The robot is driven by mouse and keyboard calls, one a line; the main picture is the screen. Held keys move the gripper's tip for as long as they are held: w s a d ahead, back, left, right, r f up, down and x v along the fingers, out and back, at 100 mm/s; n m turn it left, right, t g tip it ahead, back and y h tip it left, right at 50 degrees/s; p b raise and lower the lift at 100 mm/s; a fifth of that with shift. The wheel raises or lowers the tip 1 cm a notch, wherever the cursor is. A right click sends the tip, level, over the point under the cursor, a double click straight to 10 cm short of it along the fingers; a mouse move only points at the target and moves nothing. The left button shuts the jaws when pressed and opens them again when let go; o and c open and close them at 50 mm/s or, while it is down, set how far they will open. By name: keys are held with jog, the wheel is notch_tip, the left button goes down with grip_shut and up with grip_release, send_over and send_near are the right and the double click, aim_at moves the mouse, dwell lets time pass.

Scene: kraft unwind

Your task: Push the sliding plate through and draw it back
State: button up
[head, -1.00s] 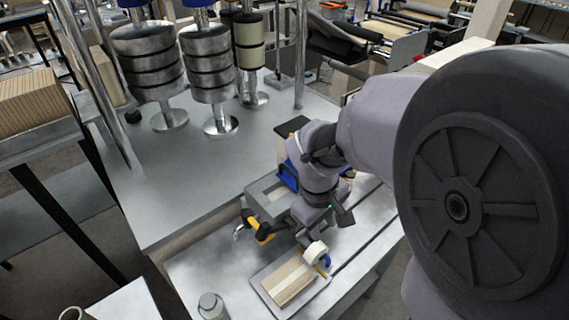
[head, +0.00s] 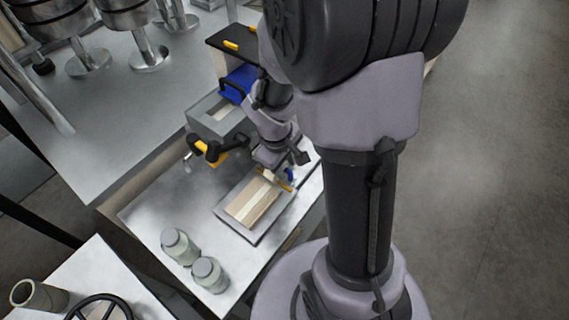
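I cannot tell for sure which part is the sliding plate. A dark flat plate (head: 228,38) with a yellow piece on it sits at the top middle, partly behind my arm. A blue part (head: 238,82) stands below it, beside a grey box-like frame (head: 203,122) with a pale opening. My gripper (head: 272,156) is low over the bench, just right of the grey frame and above a tray.
A black-and-yellow tool (head: 208,150) lies left of my gripper. A grey tray (head: 225,211) holds pale wooden strips. Two jars (head: 179,246) stand at the bench's front. Metal rollers stand at upper left.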

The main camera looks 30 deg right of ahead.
grip_shut()
dwell(1.3)
